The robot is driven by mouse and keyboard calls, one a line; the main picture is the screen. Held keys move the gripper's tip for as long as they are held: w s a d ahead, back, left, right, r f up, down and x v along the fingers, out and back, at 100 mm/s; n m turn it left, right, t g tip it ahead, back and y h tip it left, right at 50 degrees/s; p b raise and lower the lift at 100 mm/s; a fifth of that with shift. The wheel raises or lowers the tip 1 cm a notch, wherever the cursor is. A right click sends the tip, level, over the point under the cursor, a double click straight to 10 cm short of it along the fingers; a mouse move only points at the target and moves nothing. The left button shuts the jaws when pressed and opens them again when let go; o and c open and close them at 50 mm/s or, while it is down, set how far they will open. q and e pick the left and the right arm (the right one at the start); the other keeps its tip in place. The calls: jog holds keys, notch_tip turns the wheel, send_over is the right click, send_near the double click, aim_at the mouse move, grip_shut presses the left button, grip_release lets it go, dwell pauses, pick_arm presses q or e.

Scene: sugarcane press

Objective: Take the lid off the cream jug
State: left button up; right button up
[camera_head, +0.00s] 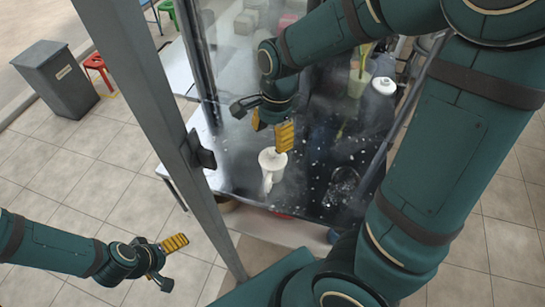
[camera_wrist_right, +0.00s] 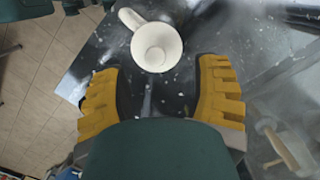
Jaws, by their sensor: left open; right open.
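The cream jug (camera_head: 271,165) stands upright on the dark, speckled table, its handle towards the front edge in the head view. In the right wrist view the jug (camera_wrist_right: 157,46) shows from above as a round cream top with a paler inner disc; I cannot tell whether that is a lid or the open inside. My right gripper (camera_head: 272,130) is open and empty, just above and behind the jug. Its yellow fingers (camera_wrist_right: 158,85) are spread apart in the wrist view, with the jug beyond them. My left gripper (camera_head: 170,262) is open and empty over the floor, left of the table.
A round white object with a knob-like top (camera_head: 384,85) sits at the table's back right. A pale green container (camera_head: 358,83) is near it. A grey metal post (camera_head: 165,110) rises between my left gripper and the table. A grey bin (camera_head: 57,80) stands far left.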

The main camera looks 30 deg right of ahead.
aim_at(274, 150)
jog(key=shift+s+f+b, duration=0.2)
jog(key=shift+f+b, duration=0.15)
jog(key=shift+f, duration=1.25)
jog(key=shift+s+f+b, duration=0.15)
jog(key=shift+f+b, duration=0.15)
jog(key=shift+f, duration=1.25)
grip_shut()
